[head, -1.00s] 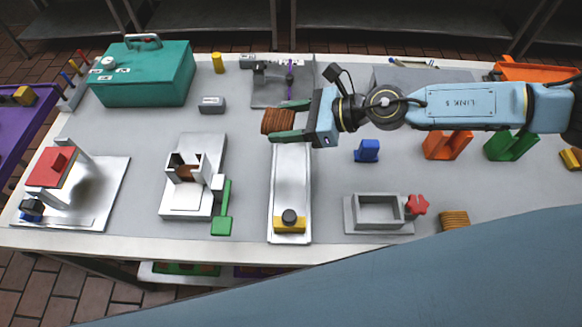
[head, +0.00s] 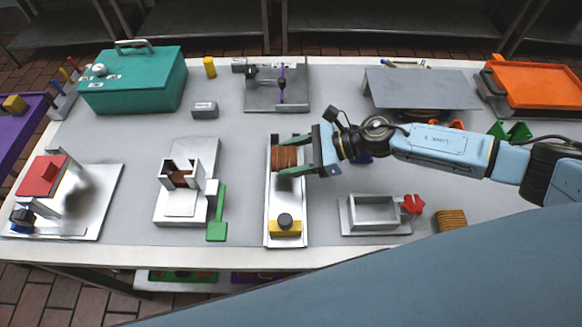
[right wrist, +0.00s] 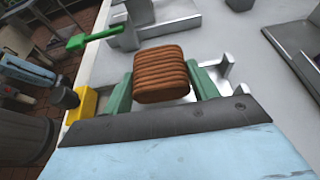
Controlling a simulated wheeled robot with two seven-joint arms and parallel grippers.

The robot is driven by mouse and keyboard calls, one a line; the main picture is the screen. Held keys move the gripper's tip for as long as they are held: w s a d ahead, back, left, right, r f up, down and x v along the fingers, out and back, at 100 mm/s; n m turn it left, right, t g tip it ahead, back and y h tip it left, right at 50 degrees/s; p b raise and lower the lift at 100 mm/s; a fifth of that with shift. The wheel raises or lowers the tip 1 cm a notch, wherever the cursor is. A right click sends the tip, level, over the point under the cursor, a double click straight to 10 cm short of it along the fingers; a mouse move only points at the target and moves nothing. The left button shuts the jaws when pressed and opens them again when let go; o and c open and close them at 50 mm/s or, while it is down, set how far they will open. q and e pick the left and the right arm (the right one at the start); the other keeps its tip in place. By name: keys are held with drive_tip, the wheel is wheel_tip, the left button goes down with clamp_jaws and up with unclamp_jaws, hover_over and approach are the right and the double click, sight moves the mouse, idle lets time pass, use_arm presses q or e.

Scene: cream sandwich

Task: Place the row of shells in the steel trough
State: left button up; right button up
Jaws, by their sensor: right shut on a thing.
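The row of shells (head: 284,158), a brown ribbed block, is between the green fingers of my right gripper (head: 291,157). The steel trough (head: 287,206) is a long narrow silver channel in the middle of the table. The shells are at its far end, lined up with it; whether they touch its floor I cannot tell. In the right wrist view the shells (right wrist: 161,74) sit level between both fingers, with bright trough metal showing around them. My left gripper is not in view.
A green-handled tool (head: 217,222) and a steel fixture (head: 160,208) stand to the left. A grey open box (head: 375,214) and another brown ribbed stack (head: 452,221) are to the right.

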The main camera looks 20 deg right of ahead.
drive_tip(key=shift+f+b, duration=0.3)
drive_tip(key=shift+f, duration=1.7)
drive_tip(key=shift+f, duration=0.1)
drive_tip(key=shift+f+b, duration=0.15)
drive_tip(key=shift+b, duration=0.15)
drive_tip(key=o, duration=1)
drive_tip(key=shift+c, duration=0.2)
drive_tip(key=shift+r, duration=0.2)
drive_tip(key=shift+d+r+p, duration=0.1)
drive_tip(key=shift+r+p, duration=0.1)
drive_tip(key=shift+p, duration=0.2)
drive_tip(key=b+v, duration=0.1)
drive_tip(key=v, duration=0.9)
drive_tip(key=shift+s+d+b, duration=0.1)
drive_tip(key=shift+d+b, duration=0.25)
drive_tip(key=shift+d, duration=0.05)
drive_tip(key=shift+s+d+r, duration=0.15)
drive_tip(key=shift+d+r, duration=0.15)
drive_tip(key=shift+d, duration=0.1)
